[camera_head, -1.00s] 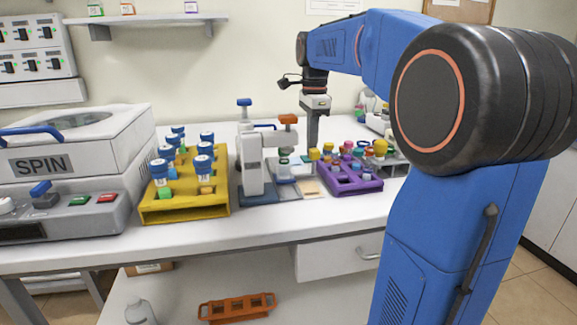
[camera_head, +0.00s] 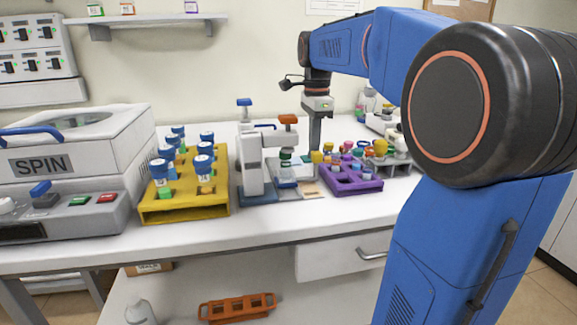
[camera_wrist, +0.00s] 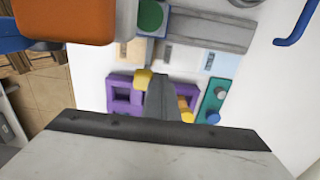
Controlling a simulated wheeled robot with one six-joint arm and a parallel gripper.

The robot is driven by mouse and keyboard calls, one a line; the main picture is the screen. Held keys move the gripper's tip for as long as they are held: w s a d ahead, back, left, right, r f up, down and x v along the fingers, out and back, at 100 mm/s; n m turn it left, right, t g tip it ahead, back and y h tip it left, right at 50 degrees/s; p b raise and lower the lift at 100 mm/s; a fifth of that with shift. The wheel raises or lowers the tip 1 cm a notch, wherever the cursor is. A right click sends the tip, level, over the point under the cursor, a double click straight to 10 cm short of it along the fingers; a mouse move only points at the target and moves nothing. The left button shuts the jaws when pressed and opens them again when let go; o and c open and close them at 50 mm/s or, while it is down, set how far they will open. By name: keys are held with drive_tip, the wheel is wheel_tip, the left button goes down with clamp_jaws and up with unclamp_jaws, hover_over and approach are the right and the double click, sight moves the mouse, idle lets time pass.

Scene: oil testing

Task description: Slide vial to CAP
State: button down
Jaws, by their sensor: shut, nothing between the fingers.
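A clear vial with a dark green cap (camera_head: 286,157) stands upright on the rail of the white station (camera_head: 254,165), below its orange handle (camera_head: 288,119). My gripper (camera_head: 315,140) points down just right of the vial, behind the purple rack's near end. Its fingers also show in the wrist view (camera_wrist: 162,100), closed together with nothing between them. They look apart from the vial. The fingertips are partly hidden by yellow-capped items in the head view.
A yellow rack (camera_head: 185,208) with several blue-capped vials stands left of the station. A purple rack (camera_head: 352,183) with colourful caps stands to the right. The white SPIN machine (camera_head: 75,150) is at the far left. The bench front (camera_head: 270,230) is clear.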

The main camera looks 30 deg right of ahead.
drive_tip(key=shift+s+a, duration=0.2)
drive_tip(key=shift+s, duration=0.45)
drive_tip(key=shift+s+a, duration=0.2)
drive_tip(key=shift+s, duration=0.45)
drive_tip(key=shift+w, duration=0.2)
drive_tip(key=shift+w+d, duration=0.15)
drive_tip(key=shift+w, duration=0.1)
drive_tip(key=shift+r, duration=3.75)
